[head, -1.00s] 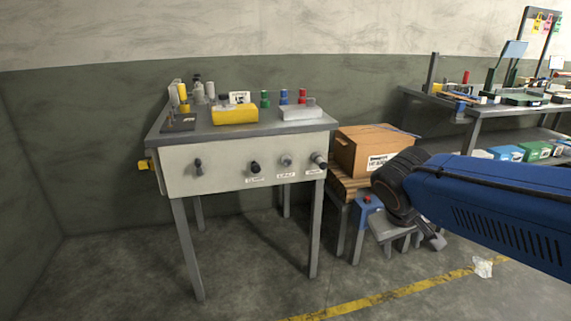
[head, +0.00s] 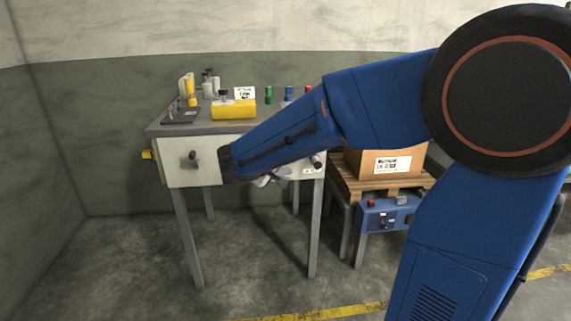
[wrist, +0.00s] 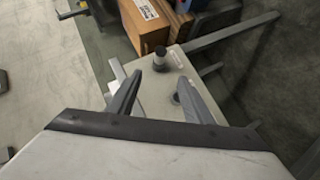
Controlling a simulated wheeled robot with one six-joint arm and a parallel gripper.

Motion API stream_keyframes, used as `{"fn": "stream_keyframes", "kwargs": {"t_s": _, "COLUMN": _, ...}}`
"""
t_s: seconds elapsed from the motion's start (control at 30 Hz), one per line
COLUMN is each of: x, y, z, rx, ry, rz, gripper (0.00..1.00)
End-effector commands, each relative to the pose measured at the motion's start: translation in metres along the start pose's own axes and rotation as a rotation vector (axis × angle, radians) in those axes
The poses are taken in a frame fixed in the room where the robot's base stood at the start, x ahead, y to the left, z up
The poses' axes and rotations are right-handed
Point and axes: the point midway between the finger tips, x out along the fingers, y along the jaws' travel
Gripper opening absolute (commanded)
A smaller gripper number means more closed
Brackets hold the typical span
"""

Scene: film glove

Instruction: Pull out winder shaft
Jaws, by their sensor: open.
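The bench's pale front panel (head: 175,176) carries several dark-tipped shafts or knobs. One (head: 193,158) sits at the left and one (head: 317,160) at the right end. The middle ones are hidden behind my arm in the head view. The labels are too small to read, so I cannot tell which is the winder shaft. In the wrist view my gripper (wrist: 160,78) is open and empty in front of the panel. A shaft with a black end (wrist: 160,58) shows just beyond the fingertips. I see no contact.
The bench top (head: 215,126) holds a yellow block (head: 234,110), bottles (head: 208,85) and coloured knobs. A cardboard box (head: 365,165) on a pallet stands close on the right, above a blue control box (head: 385,214). The floor in front is clear.

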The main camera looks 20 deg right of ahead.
Motion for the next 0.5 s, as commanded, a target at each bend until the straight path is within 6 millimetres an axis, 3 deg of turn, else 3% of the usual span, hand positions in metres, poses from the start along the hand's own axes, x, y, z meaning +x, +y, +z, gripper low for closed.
{"fn": "stream_keyframes", "kwargs": {"t_s": 0.5, "x": 0.070, "y": 0.000, "z": 0.002, "rx": 0.001, "ry": -0.005, "rz": 0.000, "gripper": 0.46}}
